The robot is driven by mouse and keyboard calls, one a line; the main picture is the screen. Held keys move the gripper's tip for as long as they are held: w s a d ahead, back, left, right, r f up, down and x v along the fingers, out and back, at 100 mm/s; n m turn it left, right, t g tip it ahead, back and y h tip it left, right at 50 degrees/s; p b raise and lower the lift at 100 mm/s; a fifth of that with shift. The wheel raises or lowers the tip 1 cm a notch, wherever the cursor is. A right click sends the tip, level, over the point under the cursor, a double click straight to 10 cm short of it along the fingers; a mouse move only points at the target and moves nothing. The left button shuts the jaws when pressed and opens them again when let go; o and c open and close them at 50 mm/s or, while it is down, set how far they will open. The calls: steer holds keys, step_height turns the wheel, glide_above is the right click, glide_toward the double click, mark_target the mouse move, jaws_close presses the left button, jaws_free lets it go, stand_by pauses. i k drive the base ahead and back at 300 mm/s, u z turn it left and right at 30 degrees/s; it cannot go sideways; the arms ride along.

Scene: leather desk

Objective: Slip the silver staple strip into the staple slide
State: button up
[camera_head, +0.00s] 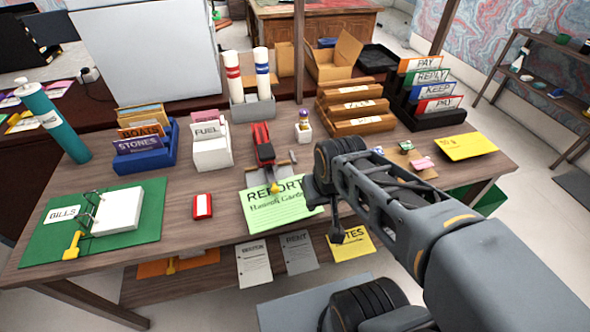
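A red stapler (263,143) stands near the middle of the desk, behind a green REPORT sheet (283,209). A grey metal part (268,176) extends from its front towards the sheet; I cannot tell for sure whether this is the staple slide. A small silver piece (292,156) shows just right of the stapler and may be the staple strip, but it is too small to be sure. My gripper (340,238) hangs at the desk's front edge, right of the REPORT sheet and apart from the stapler. Its fingers are small and dark, and their opening is unclear.
A small white and purple bottle (303,127) stands right of the stapler. A red and white box (202,206) and a green BILLS binder (92,221) lie left. Bare desk shows left of the sheet.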

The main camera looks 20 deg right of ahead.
mark_target(272, 179)
steer(key=k, duration=0.15)
steer(key=z, duration=1.6)
steer(key=k, duration=0.95)
steer(key=u, duration=1.65)
steer(key=i, duration=1)
steer(key=u, duration=0.05)
